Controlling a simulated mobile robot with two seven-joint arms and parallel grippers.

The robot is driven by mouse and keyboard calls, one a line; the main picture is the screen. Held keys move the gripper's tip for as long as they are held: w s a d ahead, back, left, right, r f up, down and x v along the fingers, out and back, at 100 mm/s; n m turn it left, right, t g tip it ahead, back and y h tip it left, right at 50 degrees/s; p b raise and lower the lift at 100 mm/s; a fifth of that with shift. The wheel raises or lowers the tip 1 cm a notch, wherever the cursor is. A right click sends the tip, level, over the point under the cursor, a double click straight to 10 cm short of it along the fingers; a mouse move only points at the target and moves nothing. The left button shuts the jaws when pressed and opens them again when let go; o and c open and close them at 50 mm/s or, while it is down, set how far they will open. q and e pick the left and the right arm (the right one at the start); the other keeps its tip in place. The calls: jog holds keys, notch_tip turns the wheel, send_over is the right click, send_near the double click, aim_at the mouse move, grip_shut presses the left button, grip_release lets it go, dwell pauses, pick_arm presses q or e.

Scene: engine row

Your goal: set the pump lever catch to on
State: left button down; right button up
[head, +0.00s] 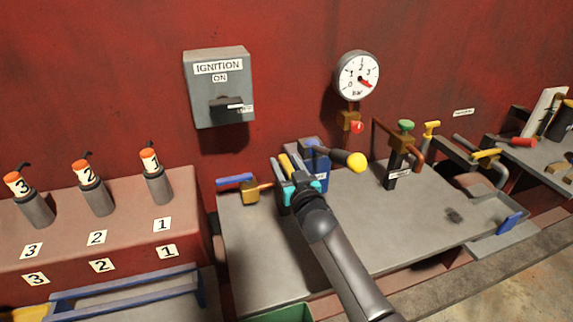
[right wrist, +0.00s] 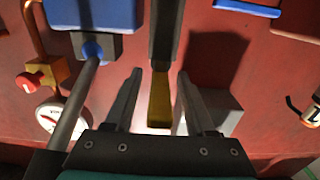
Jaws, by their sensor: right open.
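The pump (head: 320,181) is a blue box on the grey bench, with a dark lever ending in a yellow ball (head: 357,161). A dark bar with a yellow end, which looks like the lever catch (right wrist: 160,100), lies between my right fingers in the right wrist view. Its yellow part (head: 287,164) also shows at the fingers in the head view. My right gripper (right wrist: 159,75) is open, with a gap on each side of the yellow end. The blue pump body (right wrist: 108,13) is at the upper left there. The catch's lettering cannot be read. My left gripper is out of view.
A blue-handled brass valve (head: 252,191) is just left of my right gripper. A gauge (head: 358,76) and red knob (head: 358,127) are on the wall behind. A green-topped valve (head: 404,140) stands to the right. The bench front is clear.

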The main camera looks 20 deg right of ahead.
jog(key=shift+c, duration=0.3)
grip_shut()
dwell(1.0)
